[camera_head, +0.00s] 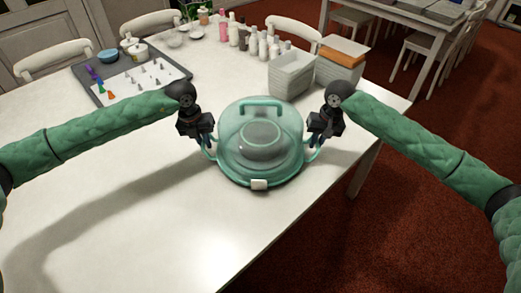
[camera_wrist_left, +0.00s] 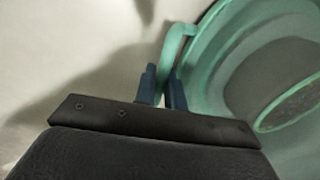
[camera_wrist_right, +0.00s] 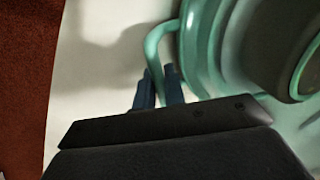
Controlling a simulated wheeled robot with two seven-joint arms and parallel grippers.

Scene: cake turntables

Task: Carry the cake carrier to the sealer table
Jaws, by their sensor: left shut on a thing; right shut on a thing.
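The cake carrier (camera_head: 237,168) is a round, see-through green container with a top handle and a pale latch at its front. A round cake shows dimly inside it. It is over the right part of the white table; I cannot tell whether it touches the tabletop. My left gripper (camera_head: 208,148) is shut on its left side handle, seen close in the left wrist view (camera_wrist_left: 171,65). My right gripper (camera_head: 313,146) is shut on its right side handle, which also shows in the right wrist view (camera_wrist_right: 158,50). The carrier looks about level.
The white table (camera_head: 130,215) is clear at the left and front. A grey tray (camera_head: 88,82) with piping tips, several bottles (camera_head: 262,46) and two boxes (camera_head: 291,75) stand behind the carrier. Another table (camera_head: 425,20) stands at the far right across red carpet. Chairs are around.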

